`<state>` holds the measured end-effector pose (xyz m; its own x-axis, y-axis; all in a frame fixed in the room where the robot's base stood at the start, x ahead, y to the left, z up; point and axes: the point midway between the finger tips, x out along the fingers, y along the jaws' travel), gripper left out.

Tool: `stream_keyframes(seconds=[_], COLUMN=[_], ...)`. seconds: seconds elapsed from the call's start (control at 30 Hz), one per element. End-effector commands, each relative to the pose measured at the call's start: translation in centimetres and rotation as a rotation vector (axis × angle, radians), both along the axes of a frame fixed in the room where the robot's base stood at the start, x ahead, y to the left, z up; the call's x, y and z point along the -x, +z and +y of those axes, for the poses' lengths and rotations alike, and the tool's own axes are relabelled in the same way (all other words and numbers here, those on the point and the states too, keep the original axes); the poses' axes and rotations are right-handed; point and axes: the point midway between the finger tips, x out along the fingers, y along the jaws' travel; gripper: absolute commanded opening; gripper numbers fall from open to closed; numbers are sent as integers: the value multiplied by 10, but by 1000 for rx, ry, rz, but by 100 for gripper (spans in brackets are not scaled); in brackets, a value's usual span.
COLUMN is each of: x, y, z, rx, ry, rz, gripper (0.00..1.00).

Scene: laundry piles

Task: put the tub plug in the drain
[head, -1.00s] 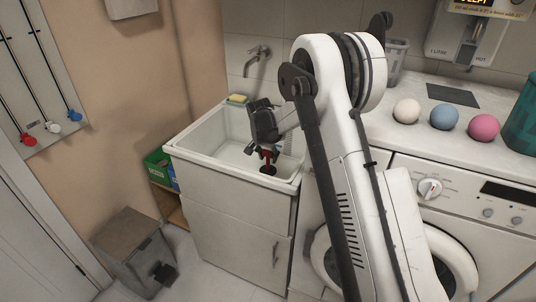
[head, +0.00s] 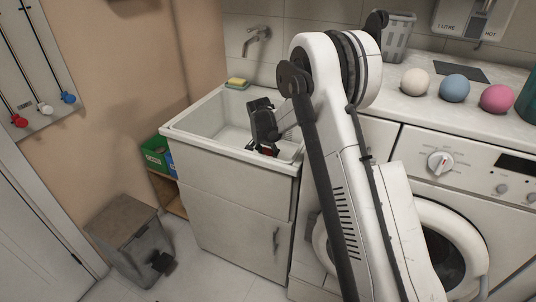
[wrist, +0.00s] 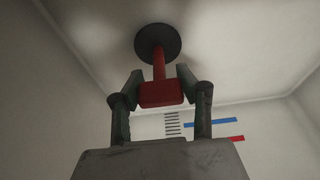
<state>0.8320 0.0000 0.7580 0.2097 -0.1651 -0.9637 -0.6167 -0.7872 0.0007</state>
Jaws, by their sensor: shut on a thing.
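My gripper (head: 267,150) is down inside the white tub (head: 183,133), near its front right corner. In the wrist view its two fingers are shut on the red handle of the tub plug (wrist: 160,93). The plug's round dark disc (wrist: 158,43) is at the far end of the handle, close to or touching the pale tub surface; I cannot tell which. In the head view only a little red of the handle shows, and the front rim hides the disc. The drain is not visible in either view.
A wall tap (head: 257,38) and a yellow-green sponge (head: 237,82) are at the tub's back. A washing machine (head: 455,190) stands to the right, with three balls on top. The tub's left part looks clear.

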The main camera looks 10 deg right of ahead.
Motion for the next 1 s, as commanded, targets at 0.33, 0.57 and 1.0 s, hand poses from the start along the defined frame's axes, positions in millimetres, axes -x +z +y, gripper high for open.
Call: stream_keyframes(seconds=[0.33, 0.57, 1.0], x=[0, 0, 0], y=[0, -4, -10], z=[0, 0, 0], rx=[0, 0, 0], ry=[0, 0, 0], rz=[0, 0, 0], gripper=[0, 0, 39])
